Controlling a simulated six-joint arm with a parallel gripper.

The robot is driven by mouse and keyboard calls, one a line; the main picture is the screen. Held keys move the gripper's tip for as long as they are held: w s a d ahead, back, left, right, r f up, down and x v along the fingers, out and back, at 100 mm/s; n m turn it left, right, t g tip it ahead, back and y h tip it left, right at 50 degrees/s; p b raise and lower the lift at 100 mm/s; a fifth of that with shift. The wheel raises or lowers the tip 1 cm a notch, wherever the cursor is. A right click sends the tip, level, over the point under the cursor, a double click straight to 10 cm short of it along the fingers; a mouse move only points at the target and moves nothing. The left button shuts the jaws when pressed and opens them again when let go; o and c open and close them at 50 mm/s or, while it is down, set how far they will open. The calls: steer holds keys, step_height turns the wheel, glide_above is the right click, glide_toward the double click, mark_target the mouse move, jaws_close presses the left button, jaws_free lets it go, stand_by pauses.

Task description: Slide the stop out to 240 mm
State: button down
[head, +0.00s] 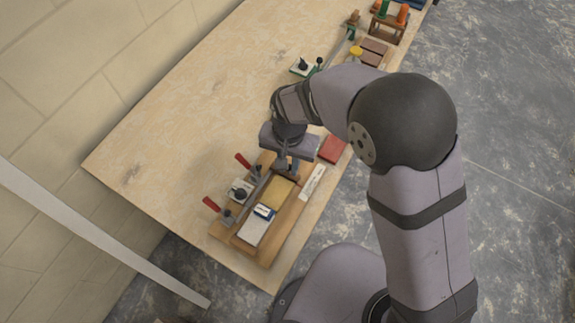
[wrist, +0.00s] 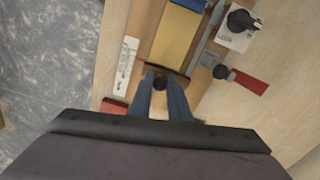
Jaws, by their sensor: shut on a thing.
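My gripper (head: 289,165) is over the far end of a wooden fixture (head: 240,245) on the bench. In the wrist view its two blue-grey fingers (wrist: 161,80) point down and are shut on a small dark round knob (wrist: 160,84). The knob sits just beyond the end of a yellow block (wrist: 174,38) lying in the fixture; it looks like part of the stop, but its body is mostly hidden by the fingers. A white strip with dark marks (wrist: 127,62) lies beside the fixture; the marks are too small to read.
Red-handled clamps (head: 243,160) and a white block with a black knob (head: 240,190) line the fixture's left side. A blue-and-white block (head: 257,226) lies at its near end. A red block (head: 332,149) lies right of my gripper. The bench's left part is clear.

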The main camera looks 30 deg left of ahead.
steer(key=w, duration=0.4)
steer(key=c, duration=1.8)
jaws_free()
steer(key=shift+c, duration=0.2)
step_height(320, 180, up, 7)
steer(key=b, duration=0.2)
steer(key=shift+r, duration=0.2)
